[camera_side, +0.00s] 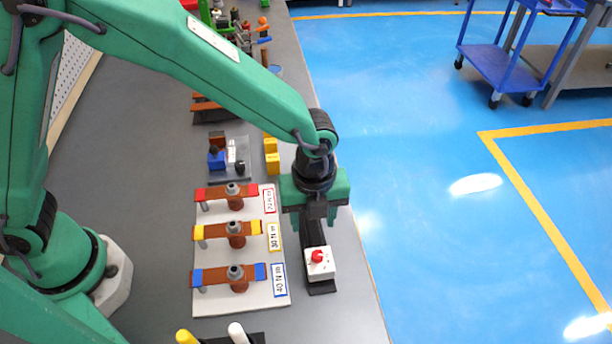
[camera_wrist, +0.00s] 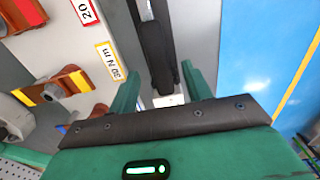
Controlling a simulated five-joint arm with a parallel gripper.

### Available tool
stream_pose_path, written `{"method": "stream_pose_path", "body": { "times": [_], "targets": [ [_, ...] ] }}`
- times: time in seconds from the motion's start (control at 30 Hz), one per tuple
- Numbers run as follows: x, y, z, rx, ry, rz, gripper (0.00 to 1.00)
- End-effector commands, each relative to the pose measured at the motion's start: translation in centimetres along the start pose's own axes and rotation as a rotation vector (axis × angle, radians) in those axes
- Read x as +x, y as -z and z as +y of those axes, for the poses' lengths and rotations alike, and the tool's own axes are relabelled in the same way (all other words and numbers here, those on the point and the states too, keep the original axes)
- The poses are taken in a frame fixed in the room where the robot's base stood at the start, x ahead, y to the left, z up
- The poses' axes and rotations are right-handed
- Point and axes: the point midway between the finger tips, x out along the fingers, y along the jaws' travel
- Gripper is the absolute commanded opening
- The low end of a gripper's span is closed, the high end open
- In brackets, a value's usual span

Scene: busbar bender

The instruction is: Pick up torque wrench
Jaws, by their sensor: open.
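A long black tool that looks like the torque wrench (camera_side: 315,233) lies along the right edge of the grey bench, partly hidden under my gripper. In the wrist view its dark body (camera_wrist: 157,55) runs up the picture between my two green fingers. My gripper (camera_side: 314,214) points down over it with the jaws open. The fingers also show in the wrist view (camera_wrist: 158,82), one on each side of the dark body. I cannot tell whether they touch it.
A white box with a red knob (camera_side: 320,263) sits just in front of my gripper. Left stands a white board (camera_side: 215,300) with several bolted busbars and torque labels. Yellow blocks (camera_side: 271,163) lie behind. The bench edge and blue floor (camera_side: 430,220) are close on the right.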

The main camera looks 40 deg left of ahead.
Motion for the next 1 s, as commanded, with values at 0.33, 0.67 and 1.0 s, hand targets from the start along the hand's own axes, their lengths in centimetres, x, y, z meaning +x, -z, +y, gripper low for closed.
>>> {"method": "stream_pose_path", "body": {
  "times": [0.33, 0.67, 1.0],
  "targets": [
    [3.3, 0.0, 0.0, 0.0, 0.0, 0.0, 0.49],
    [3.4, 0.0, 0.0, 0.0, 0.001, 0.0, 0.49],
    [3.4, 0.0, -0.1, 0.0, 0.001, 0.0, 0.2]
  ]
}}
